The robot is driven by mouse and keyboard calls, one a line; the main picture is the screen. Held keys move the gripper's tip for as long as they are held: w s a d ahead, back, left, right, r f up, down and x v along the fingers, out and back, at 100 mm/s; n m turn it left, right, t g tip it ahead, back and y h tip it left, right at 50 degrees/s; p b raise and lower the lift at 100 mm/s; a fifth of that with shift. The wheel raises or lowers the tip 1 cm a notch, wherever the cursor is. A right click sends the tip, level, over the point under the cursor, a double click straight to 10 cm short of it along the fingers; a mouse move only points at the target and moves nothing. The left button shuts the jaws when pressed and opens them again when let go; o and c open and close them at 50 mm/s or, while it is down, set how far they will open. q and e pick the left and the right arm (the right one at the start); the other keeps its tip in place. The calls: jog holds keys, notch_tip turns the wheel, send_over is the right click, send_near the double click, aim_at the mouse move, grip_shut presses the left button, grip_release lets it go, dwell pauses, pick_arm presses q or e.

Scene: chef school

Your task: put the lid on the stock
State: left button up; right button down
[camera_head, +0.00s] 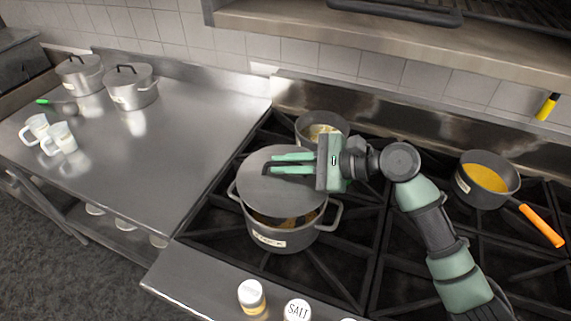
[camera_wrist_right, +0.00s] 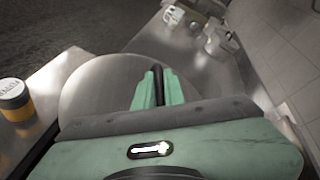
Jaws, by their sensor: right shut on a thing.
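The stock pot (camera_head: 286,232) is a grey metal pot with two side handles and a label, standing on the black stove grate. Brown contents show through a gap at its front. Its round grey lid (camera_head: 262,190) is over the pot, tilted and set toward the back left, so the front of the opening is uncovered. My right gripper (camera_head: 285,164) is shut on the lid's handle. In the right wrist view the lid (camera_wrist_right: 95,85) lies beneath the fingers, with the dark handle (camera_wrist_right: 157,78) between them. I cannot tell if the lid touches the rim. My left gripper is not in view.
A smaller pot (camera_head: 321,121) stands close behind the stock pot. A saucepan with orange contents (camera_head: 487,179) is at the right. Two lidded pots (camera_head: 131,91), white mugs (camera_head: 59,139) and a ladle stand on the left counter. Shaker jars (camera_head: 252,297) line the front ledge.

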aim_at(294, 180)
jog(key=shift+f+b, duration=0.65)
jog(key=shift+f, duration=0.05)
jog(key=shift+f+b, duration=0.65)
jog(key=shift+b, duration=0.2)
jog(key=shift+f, duration=1.1)
jog(key=c, duration=1.4)
grip_release()
jog(key=shift+f, duration=0.1)
